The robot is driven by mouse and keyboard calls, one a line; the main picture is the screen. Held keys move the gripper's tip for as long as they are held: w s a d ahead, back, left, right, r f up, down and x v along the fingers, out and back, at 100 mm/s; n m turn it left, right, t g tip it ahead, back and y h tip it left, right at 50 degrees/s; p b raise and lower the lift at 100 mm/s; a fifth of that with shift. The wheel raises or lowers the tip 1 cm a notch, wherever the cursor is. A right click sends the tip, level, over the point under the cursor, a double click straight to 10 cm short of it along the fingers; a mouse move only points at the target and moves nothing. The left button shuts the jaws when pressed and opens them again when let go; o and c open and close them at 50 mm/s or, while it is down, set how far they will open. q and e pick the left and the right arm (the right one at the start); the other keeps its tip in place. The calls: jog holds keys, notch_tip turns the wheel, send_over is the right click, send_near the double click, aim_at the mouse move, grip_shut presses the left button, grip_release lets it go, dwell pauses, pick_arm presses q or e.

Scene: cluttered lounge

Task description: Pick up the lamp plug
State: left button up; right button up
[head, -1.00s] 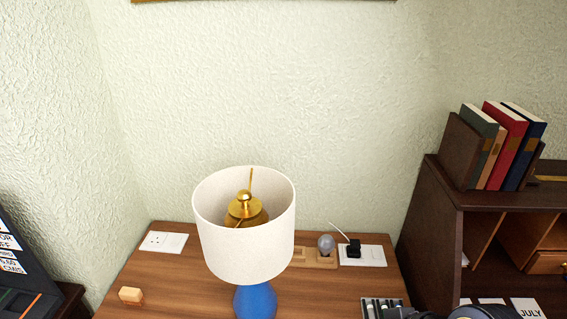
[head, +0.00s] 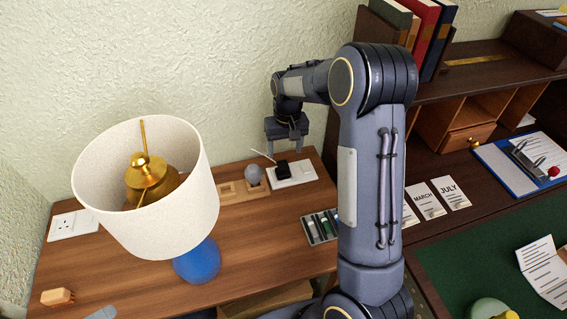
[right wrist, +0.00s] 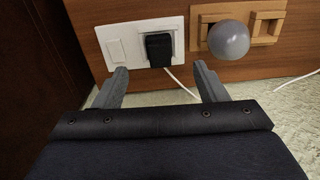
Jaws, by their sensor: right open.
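The black lamp plug (head: 282,170) sits in a white wall-type socket plate (head: 304,172) at the back right of the wooden side table. It also shows in the right wrist view (right wrist: 158,47), with a white cord trailing from it. My right gripper (head: 286,149) is open and empty above the plug. In the right wrist view its fingers (right wrist: 159,75) are spread, with the plug ahead between them and apart from them. The lamp has a white shade (head: 150,190) and a blue base (head: 197,262). My left gripper is not in view.
Beside the plug, a grey bulb (head: 254,175) sits on a wooden holder (head: 230,192). A tray of batteries (head: 321,227) lies in front. Another socket plate (head: 72,225) is at the left. A dark desk with a shelf (head: 480,75) stands on the right.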

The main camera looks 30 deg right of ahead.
jog(key=shift+w+d+f, duration=0.15)
jog(key=shift+w+f, duration=0.25)
jog(key=shift+f, duration=0.15)
jog(key=shift+w+d+f, duration=0.15)
jog(key=shift+w+f, duration=0.2)
jog(key=shift+f, duration=0.15)
jog(key=f, duration=0.7)
jog(key=shift+s+a+f+p, duration=0.1)
jog(key=shift+a+f+p, duration=0.2)
jog(key=shift+p, duration=0.1)
jog(key=shift+r, duration=0.1)
jog(key=c, duration=1.2)
jog(key=shift+r, duration=0.45)
notch_tip(320, 180, up, 3)
jog(key=shift+s+a+f+b, duration=0.1)
jog(key=shift+s+a+b, duration=0.05)
jog(key=shift+b, duration=0.25)
jog(key=s+a+r, duration=0.6)
jog(key=s+r, duration=0.3)
jog(key=s, duration=0.2)
jog(key=p, duration=0.3)
send_over(282, 164)
jog(key=f, duration=0.5)
jog(key=shift+s+a+f, duration=0.1)
jog(key=shift+s+f, duration=0.15)
jog(key=shift+s, duration=0.05)
jog(key=shift+w+f+b, duration=0.2)
jog(key=shift+f+b, duration=1.95)
jog(key=shift+f, duration=0.85)
